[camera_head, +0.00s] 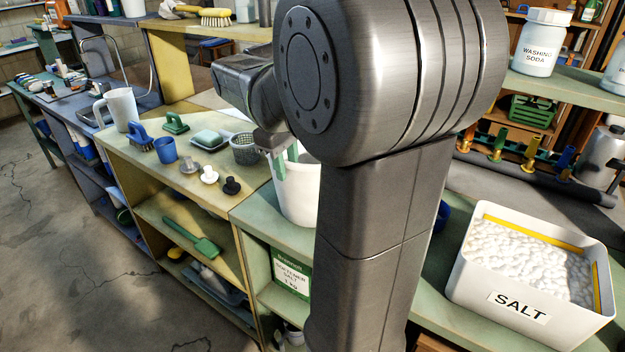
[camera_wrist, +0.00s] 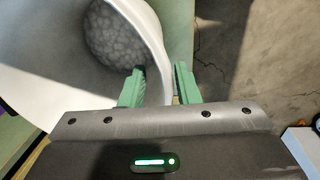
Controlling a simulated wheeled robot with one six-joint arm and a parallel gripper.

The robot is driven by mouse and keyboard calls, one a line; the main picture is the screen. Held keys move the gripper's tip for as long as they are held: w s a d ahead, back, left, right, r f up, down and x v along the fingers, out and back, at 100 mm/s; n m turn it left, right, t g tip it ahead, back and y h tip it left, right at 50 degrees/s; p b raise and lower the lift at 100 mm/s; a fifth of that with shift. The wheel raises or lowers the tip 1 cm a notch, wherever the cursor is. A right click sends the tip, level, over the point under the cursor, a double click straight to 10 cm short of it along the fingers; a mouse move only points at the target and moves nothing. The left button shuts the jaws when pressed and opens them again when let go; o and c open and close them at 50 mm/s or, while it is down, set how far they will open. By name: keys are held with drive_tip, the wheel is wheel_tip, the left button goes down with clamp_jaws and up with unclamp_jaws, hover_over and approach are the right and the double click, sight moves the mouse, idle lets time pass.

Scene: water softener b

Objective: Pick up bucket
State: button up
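The white bucket (camera_head: 299,200) stands on the green counter, partly hidden behind my arm in the head view. In the wrist view the bucket (camera_wrist: 50,75) fills the upper left, with grey pebbly contents inside. My gripper (camera_head: 283,163) points down at the bucket's near left rim. In the wrist view my gripper's green fingers (camera_wrist: 160,88) straddle the bucket wall, one inside and one outside. The fingers are apart, with a gap visible between the wall and the outer finger.
A white salt bin (camera_head: 520,285) stands on the counter to the right. A mesh cup (camera_head: 245,150), a dark stopper (camera_head: 231,186) and a blue cup (camera_head: 165,150) stand left of the bucket. A washing soda jar (camera_head: 541,43) is on the back shelf.

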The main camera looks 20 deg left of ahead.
sight(289, 183)
drive_tip(key=shift+w+f, duration=0.15)
drive_tip(key=shift+f, duration=0.85)
drive_tip(key=shift+w+f, duration=0.15)
drive_tip(key=shift+f, duration=0.8)
clamp_jaws()
